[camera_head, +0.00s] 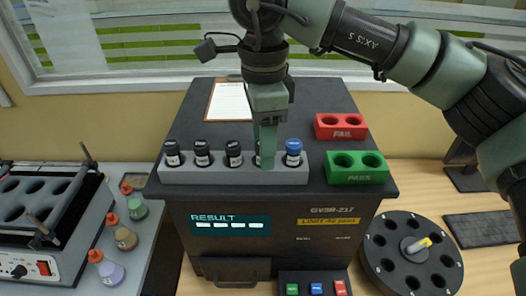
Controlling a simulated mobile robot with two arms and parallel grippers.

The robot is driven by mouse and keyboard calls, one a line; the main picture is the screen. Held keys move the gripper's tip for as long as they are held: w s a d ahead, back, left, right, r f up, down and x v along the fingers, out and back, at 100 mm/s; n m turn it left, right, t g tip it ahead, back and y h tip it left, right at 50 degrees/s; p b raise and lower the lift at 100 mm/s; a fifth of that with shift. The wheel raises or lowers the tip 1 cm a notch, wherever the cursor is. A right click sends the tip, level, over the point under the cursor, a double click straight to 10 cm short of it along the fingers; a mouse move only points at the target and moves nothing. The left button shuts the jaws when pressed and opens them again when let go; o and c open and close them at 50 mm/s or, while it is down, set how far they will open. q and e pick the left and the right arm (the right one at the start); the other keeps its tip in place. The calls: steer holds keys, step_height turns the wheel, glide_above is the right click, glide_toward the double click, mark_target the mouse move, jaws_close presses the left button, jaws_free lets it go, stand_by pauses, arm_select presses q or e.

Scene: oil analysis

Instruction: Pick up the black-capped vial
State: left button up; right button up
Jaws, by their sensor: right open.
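Several black-capped vials stand upright in a grey rack on top of the analyser: one at the left end (172,152), one beside it (202,152), and one in the middle (234,152). A fourth vial (257,158) is mostly hidden behind my right gripper (265,148); only a sliver of it shows. A blue-capped vial (293,152) stands at the right end of the rack (230,175). My right gripper points down at the fourth vial's place, its fingers open. I cannot tell whether the fingers touch that vial. My left gripper is out of view.
A red FAIL holder (341,119) and a green PASS holder (355,180) sit empty right of the rack. A clipboard (228,97) lies behind. The analyser front (330,235) reads RESULT. A round black carousel (385,262) stands at lower right; a machine (40,270) and flasks stand left.

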steer(key=shift+f, duration=0.2)
jaws_close()
steer(key=shift+r, duration=0.1)
